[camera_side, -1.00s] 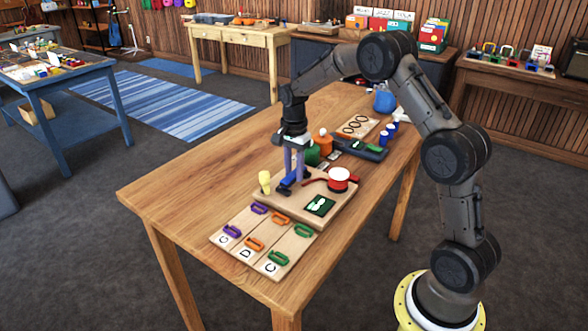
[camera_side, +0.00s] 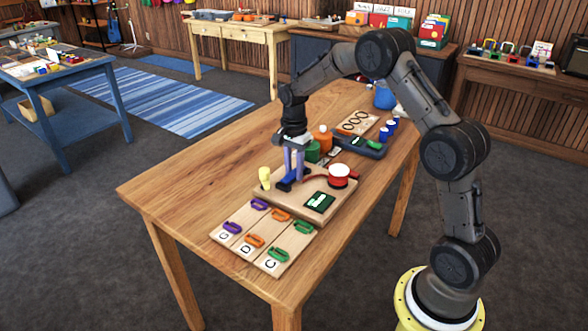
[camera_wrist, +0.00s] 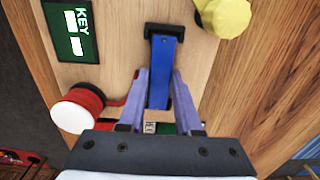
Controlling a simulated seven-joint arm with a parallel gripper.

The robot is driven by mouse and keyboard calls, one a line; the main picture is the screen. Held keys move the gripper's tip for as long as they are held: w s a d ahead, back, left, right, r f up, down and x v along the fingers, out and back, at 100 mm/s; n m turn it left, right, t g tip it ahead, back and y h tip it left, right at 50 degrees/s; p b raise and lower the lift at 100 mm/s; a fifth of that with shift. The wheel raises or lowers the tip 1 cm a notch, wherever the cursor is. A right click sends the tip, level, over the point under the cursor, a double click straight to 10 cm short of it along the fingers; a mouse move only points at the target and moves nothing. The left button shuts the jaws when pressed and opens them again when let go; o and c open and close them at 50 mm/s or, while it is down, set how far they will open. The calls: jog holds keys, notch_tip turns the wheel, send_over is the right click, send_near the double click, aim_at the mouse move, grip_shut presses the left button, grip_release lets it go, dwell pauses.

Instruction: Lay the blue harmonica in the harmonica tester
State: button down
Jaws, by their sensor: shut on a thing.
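The blue harmonica (camera_wrist: 163,75) is between the two fingers of my gripper (camera_wrist: 164,82), which is shut on it. It also shows in the side view (camera_side: 287,184), low over the harmonica tester. The tester is a wooden board (camera_side: 268,196) with a green KEY display (camera_wrist: 75,30), a yellow bulb (camera_side: 265,177) and a red-and-white drum (camera_side: 338,176) with a red tube. In the wrist view, the harmonica's far end meets a black holder (camera_wrist: 168,30). My gripper (camera_side: 294,176) points down there. I cannot tell whether the harmonica rests fully in the holder.
The table's left side is clear.

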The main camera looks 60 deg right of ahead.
jog(key=c, duration=0.5)
grip_release()
jog(key=shift+r, duration=0.1)
notch_tip(320, 180, up, 14)
jog(key=f, duration=0.1)
jog(key=s+a+r+n+t, duration=0.1)
jog(key=s+a+r, duration=0.15)
jog(key=r, duration=0.25)
jog(key=s+a+r+t, duration=0.1)
jog(key=s+a+r, duration=0.1)
jog(key=a+r, duration=0.25)
jog(key=s+a+r+n+t, duration=0.15)
jog(key=s+a+n, duration=0.25)
jog(key=s, duration=0.5)
jog(key=s+a+r+n+t, duration=0.15)
jog(key=s+a+n, duration=0.3)
jog(key=s, duration=0.45)
jog(key=s+f+n, duration=0.4)
jog(key=f+n, duration=0.1)
jog(key=s+f+n, duration=0.2)
jog(key=f+n, duration=0.1)
jog(key=shift+s+f+n+t, duration=0.25)
jog(key=shift+s+t, duration=0.05)
